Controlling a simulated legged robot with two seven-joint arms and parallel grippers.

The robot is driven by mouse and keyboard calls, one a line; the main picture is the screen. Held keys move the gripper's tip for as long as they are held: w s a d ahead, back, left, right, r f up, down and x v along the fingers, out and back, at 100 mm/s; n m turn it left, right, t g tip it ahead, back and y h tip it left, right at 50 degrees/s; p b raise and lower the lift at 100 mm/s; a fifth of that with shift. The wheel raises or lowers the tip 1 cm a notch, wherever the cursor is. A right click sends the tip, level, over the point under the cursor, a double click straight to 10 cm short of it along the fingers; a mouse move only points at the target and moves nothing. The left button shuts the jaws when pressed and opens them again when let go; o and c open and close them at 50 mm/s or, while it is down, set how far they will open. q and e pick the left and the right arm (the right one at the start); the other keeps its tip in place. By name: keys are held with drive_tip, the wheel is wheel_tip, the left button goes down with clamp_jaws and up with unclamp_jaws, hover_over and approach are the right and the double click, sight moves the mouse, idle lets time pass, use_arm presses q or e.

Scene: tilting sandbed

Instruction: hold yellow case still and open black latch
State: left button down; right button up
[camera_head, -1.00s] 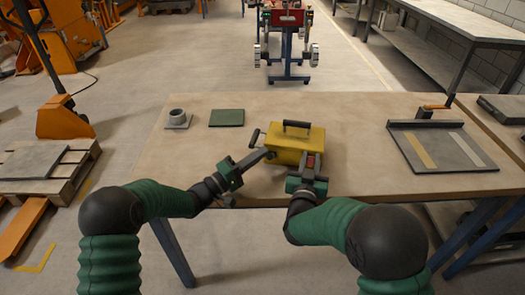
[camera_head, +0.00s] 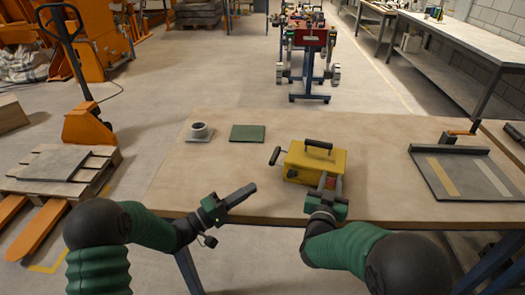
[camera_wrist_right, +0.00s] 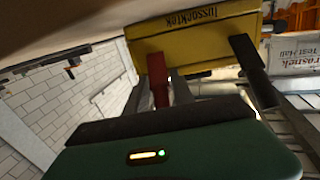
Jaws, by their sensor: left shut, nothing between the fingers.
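The yellow case (camera_head: 328,158) sits on the table with a black handle on top. A black handle-like part (camera_head: 275,155) sticks out at its left end, and a small dark fitting (camera_head: 291,173) is on its front. My left gripper (camera_head: 252,187) is shut and empty, apart from the case, to its front left. My right gripper (camera_head: 330,179) is at the front right of the case, by a red part (camera_wrist_right: 157,76). The right wrist view shows the case (camera_wrist_right: 190,48) close up with upside-down lettering.
A grey round fitting on a plate (camera_head: 199,133) and a green pad (camera_head: 247,133) lie at the back left. A grey tray with strips (camera_head: 463,173) lies at the right. The table's front edge is close to both grippers.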

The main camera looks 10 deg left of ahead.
drive_tip(key=o, duration=0.3)
drive_tip(key=shift+o, duration=0.2)
drive_tip(key=shift+f, duration=0.1)
